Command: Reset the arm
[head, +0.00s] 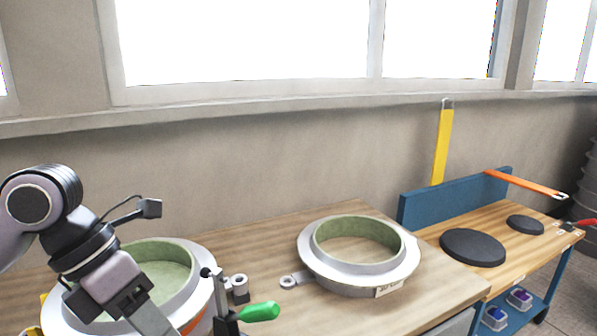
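My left arm comes in from the left edge, with its wrist over the green-lined round mould (160,262) at the lower left. My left gripper (148,318) points down and to the right, and its fingertips are not clearly visible near the bottom edge. I cannot tell whether it is open or shut, or whether it touches anything. My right gripper is not in view.
A second ring mould (314,262) stands on the wooden table (270,226). A green-handled clamp (258,312) and small metal rings (238,283) lie between the moulds. A workbench with dark discs (472,247) and a blue back panel (450,200) stands at right.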

